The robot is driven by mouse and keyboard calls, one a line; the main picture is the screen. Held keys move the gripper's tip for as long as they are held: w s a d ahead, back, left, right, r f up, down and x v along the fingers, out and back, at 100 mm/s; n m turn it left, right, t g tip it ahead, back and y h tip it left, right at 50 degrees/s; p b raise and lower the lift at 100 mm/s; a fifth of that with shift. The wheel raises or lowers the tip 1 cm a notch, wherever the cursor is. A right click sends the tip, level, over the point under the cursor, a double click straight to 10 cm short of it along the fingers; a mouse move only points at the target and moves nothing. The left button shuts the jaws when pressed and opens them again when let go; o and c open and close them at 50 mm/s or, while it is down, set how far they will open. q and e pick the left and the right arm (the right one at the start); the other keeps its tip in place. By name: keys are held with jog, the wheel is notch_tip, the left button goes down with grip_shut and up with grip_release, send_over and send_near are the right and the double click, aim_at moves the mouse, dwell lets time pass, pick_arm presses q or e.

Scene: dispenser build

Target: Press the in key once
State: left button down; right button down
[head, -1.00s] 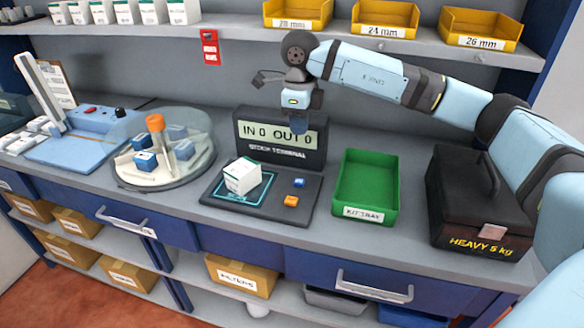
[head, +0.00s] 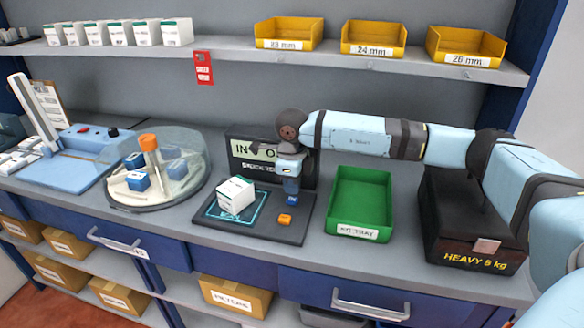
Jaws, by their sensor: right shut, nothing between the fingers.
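The stock terminal (head: 245,168) stands on the counter, its display partly hidden behind my right gripper; "IN" and an "O" still show. In front of it is a dark base (head: 255,234) with a blue key (head: 292,201) and an orange key (head: 285,219). The key lettering is too small to read surely. My right gripper (head: 291,188) is shut and empty, pointing down right over the blue key. Whether the tips touch it I cannot tell. My left gripper is not in view.
A green kit tray (head: 358,232) and a black "HEAVY 5 kg" case (head: 470,250) stand to the right. A clear-domed round dispenser (head: 120,193) stands to the left. A shelf (head: 360,66) with yellow bins runs above.

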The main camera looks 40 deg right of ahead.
aim_at(292, 201)
jog(key=shift+f, duration=1.05)
